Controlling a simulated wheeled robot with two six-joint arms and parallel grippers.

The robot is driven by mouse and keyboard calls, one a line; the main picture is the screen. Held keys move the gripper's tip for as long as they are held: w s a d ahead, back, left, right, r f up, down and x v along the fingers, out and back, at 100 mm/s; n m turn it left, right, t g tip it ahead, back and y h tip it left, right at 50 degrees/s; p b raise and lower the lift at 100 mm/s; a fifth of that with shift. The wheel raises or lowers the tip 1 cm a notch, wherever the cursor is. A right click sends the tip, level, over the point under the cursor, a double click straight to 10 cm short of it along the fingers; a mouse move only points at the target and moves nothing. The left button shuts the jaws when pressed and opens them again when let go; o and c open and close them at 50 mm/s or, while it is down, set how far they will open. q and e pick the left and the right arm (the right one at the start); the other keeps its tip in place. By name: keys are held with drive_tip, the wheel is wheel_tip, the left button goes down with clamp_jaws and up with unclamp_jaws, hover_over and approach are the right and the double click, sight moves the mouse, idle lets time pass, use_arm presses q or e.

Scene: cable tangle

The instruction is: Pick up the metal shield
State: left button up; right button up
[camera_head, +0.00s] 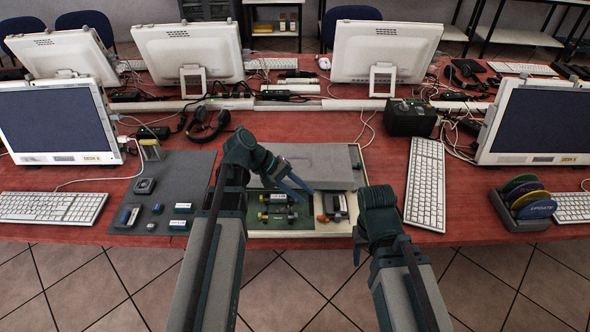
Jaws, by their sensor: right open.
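A flat grey plate (325,158), which looks like the metal shield, lies over the back part of an open pale case (283,234) at the middle of the desk. The case's front part shows a green board (281,222) with small parts on it. My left gripper (301,190) reaches over the plate's front left area, with its bluish fingers pointing down and right; whether they touch the plate or are apart is unclear. My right gripper (357,250) is open and seems empty at the case's front right corner, by the desk edge. My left arm hides the case's left side.
A dark mat (180,185) with small parts and a fan (145,186) lies left. A keyboard (425,185) stands close right of the case, and a disc rack (524,208) further right. Headphones (207,122), a black box (410,117) and cables lie behind.

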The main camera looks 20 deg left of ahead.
use_arm(q)
drive_tip(key=w+a+n+t+h+b, duration=0.1)
drive_tip(key=a, duration=0.1)
drive_tip(key=w+a+n+t, duration=0.1)
drive_tip(key=a, duration=0.2)
drive_tip(key=w+a+n+h+b, duration=0.1)
drive_tip(key=a, duration=0.2)
drive_tip(key=shift+w+r+n+t+h+b, duration=0.3)
drive_tip(key=shift+w+t, duration=0.05)
drive_tip(key=shift+t, duration=0.05)
drive_tip(key=a+r+n+t, duration=0.1)
drive_tip(key=a, duration=0.1)
drive_tip(key=a+r+n+t+h+b, duration=0.1)
drive_tip(key=a, duration=0.2)
drive_tip(key=w+a+r+n+t+b, duration=0.1)
drive_tip(key=a, duration=0.2)
drive_tip(key=shift+t+h, duration=0.3)
drive_tip(key=shift+a+r, duration=0.25)
drive_tip(key=shift+a, duration=0.05)
drive_tip(key=b, duration=0.2)
approach(295, 158)
drive_tip(key=x, duration=0.3)
drive_tip(key=shift+d+f, duration=0.1)
drive_tip(key=shift+d, duration=0.15)
drive_tip(key=shift+w+d, duration=0.35)
drive_tip(key=shift+d, duration=0.15)
use_arm(e)
wheel_tip(295, 158, down, 8)
drive_tip(key=shift+f, duration=0.15)
